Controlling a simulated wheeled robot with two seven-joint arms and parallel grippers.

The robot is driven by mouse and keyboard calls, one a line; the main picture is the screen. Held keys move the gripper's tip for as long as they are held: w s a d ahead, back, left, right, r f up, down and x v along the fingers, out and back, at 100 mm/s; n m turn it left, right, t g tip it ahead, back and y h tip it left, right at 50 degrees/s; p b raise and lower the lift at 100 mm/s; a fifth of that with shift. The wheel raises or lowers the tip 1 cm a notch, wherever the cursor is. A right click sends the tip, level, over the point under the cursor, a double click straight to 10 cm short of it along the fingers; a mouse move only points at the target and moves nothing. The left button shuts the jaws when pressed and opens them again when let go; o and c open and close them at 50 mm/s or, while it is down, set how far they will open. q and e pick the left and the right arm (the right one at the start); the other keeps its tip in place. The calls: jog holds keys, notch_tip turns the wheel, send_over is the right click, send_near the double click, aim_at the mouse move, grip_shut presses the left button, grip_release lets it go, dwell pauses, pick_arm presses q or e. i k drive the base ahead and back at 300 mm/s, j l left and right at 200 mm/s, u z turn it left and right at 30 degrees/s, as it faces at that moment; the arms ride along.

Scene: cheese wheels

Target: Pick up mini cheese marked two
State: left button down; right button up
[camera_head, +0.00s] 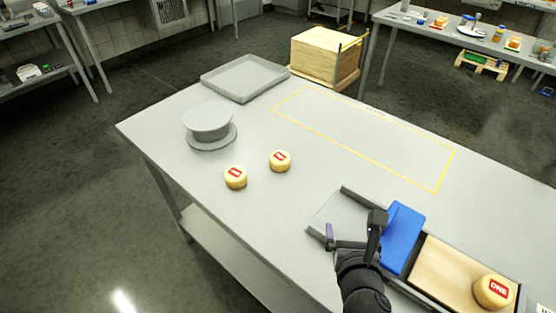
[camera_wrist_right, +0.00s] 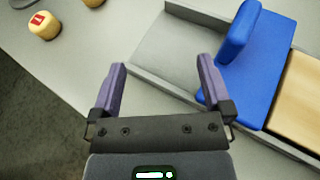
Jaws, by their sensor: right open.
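Two small yellow cheeses with red labels stand on the grey table (camera_head: 300,215): a left cheese (camera_head: 235,178) and a right cheese (camera_head: 280,161). Their label marks are too small to read. A cheese marked ONE (camera_head: 493,291) sits on a wooden board (camera_head: 450,275) at the lower right. My right gripper (camera_head: 351,228) is open and empty by the grey tray-like end beside the blue block. In the right wrist view its purple fingers (camera_wrist_right: 162,65) are spread, with a labelled cheese (camera_wrist_right: 43,26) beyond them at upper left. My left gripper is not in view.
A blue block (camera_head: 402,237) stands at the wooden board's left end, close to my right gripper. A round grey stand (camera_head: 208,122) is behind the left cheese. A grey tray (camera_head: 245,78) lies at the back. The yellow-outlined area is empty.

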aim_at(279, 160)
jog(key=i+j+z, duration=0.3)
jog(key=j, duration=0.3)
jog(key=i+j+z, duration=0.35)
jog(key=j, duration=0.3)
jog(key=i+j+z, duration=0.15)
jog(key=j, duration=0.2)
